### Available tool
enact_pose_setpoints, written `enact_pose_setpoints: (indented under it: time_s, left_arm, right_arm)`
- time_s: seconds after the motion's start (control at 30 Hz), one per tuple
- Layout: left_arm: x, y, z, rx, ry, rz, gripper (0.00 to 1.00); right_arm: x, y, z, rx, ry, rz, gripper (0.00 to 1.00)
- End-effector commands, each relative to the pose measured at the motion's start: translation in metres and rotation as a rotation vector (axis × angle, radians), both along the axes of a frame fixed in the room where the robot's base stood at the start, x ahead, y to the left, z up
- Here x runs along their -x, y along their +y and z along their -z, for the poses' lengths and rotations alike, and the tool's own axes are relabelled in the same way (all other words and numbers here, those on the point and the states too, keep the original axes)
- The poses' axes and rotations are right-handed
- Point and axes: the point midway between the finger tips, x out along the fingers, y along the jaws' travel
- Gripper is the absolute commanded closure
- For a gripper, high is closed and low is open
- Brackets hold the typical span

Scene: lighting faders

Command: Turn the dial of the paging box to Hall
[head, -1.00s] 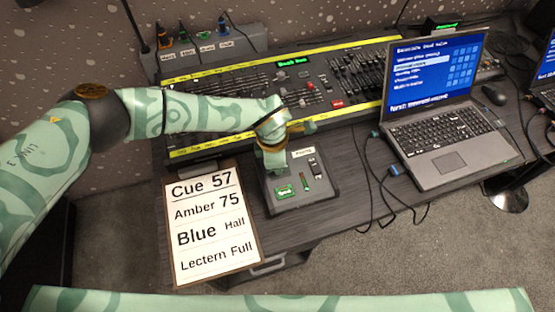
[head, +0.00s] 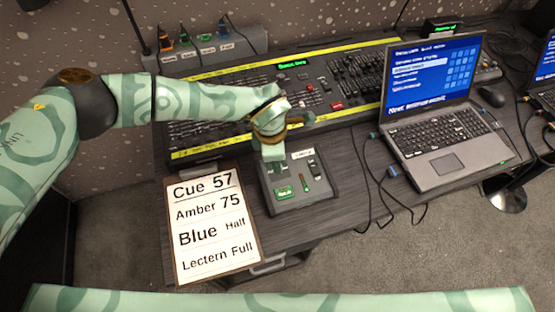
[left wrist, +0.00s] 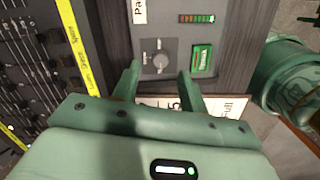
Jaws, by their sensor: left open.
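The paging box (head: 318,203) is a dark grey box on the desk, with a small green display (head: 283,192) and a level strip. The display also shows in the left wrist view (left wrist: 202,58), but I cannot read its word there. In the head view the left gripper (head: 272,160) is over the box and hides the dial. My right gripper is not in view.
A lighting console (head: 345,85) with yellow edge strips lies behind the box. A clipboard sheet (head: 212,225) reading Cue 57, Amber 75, Blue Half, Lectern Full is left of it. A laptop (head: 445,165) and cables (head: 375,195) are to the right.

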Motion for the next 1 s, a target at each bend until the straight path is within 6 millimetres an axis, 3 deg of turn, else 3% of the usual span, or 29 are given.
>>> enact_pose_setpoints:
  time_s: [0.03, 0.2, 0.4, 0.6, 1.0]
  left_arm:
    - [0.0, 0.002, -0.019, 0.0, -0.006, -0.001, 0.57]
    - [0.003, 0.006, -0.066, 0.001, -0.005, 0.0, 0.57]
    - [0.007, 0.01, -0.105, 0.0, -0.003, -0.001, 0.57]
    - [0.008, 0.011, -0.121, -0.001, -0.002, -0.001, 0.57]
    - [0.009, 0.011, -0.121, 0.0, -0.001, -0.001, 0.57]
  right_arm:
    - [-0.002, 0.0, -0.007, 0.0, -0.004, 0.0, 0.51]
    - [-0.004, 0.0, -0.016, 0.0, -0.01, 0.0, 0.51]
    - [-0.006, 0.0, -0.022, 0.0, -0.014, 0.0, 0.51]
    - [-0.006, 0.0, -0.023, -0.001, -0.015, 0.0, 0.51]
    - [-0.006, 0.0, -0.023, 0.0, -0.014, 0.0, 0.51]
